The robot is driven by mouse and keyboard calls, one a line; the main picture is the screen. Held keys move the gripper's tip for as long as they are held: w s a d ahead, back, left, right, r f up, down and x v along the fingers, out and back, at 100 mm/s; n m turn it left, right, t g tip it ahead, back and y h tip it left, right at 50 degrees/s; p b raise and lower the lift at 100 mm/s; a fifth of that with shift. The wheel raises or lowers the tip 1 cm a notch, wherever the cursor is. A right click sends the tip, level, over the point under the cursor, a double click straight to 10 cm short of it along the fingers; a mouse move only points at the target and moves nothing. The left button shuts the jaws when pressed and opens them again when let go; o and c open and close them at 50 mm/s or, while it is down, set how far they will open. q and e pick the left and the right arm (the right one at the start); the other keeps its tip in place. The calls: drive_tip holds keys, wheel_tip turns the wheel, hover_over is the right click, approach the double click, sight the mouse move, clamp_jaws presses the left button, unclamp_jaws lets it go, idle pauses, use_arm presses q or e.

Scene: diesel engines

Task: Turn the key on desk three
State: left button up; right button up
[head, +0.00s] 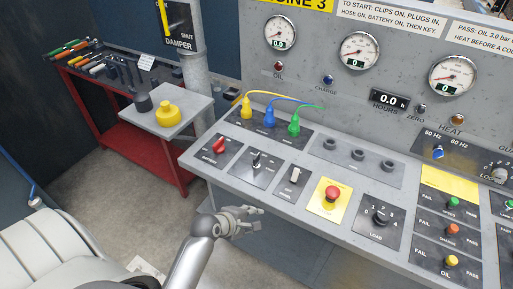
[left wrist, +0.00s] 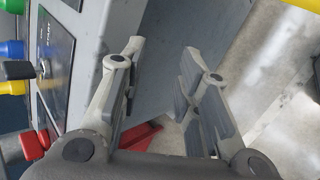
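Desk three (head: 213,170) is the sloped grey console below a sign ending in "INE 3". The key (head: 257,160) stands in a black switch plate between the red battery knob (head: 220,145) and a white switch (head: 295,175). In the left wrist view the key (left wrist: 18,70) shows as a dark grip at the left edge, beside the word START. My left gripper (head: 250,215) is in front of the desk's front edge, below and apart from the key. In the left wrist view its fingers (left wrist: 163,50) are spread with nothing between them. My right gripper is not in view.
Yellow, blue and green plugs (head: 268,118) sit behind the key. A red emergency button (head: 332,194) and load knob (head: 380,217) are to the right. A small table with a yellow container (head: 167,115) and a red tool bench (head: 90,100) stand left. The floor before the desk is clear.

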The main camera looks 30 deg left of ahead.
use_arm(q)
drive_tip(key=r, duration=0.1)
drive_tip(key=w+r+n, duration=0.1)
drive_tip(key=r, duration=0.1)
drive_tip(key=a+r+n, duration=0.1)
drive_tip(key=shift+w+r+t, duration=0.15)
drive_tip(key=shift+r+t, duration=0.05)
drive_tip(key=shift+t, duration=0.2)
drive_tip(key=n+t+y+p, duration=0.15)
drive_tip(key=n+t, duration=0.25)
drive_tip(key=n, duration=0.9)
approach(257, 156)
drive_tip(key=shift+s+d+f, duration=0.35)
drive_tip(key=shift+s+f, duration=0.15)
drive_tip(key=shift+f, duration=0.05)
drive_tip(key=shift+w+a+r+n, duration=0.2)
drive_tip(key=shift+a+r+n, duration=0.15)
drive_tip(key=shift+n, duration=0.45)
drive_tip(key=x, duration=1)
drive_tip(key=shift+w+a+f+p, duration=0.1)
drive_tip(key=shift+w+f+p, duration=0.15)
drive_tip(key=shift+w+p, duration=0.05)
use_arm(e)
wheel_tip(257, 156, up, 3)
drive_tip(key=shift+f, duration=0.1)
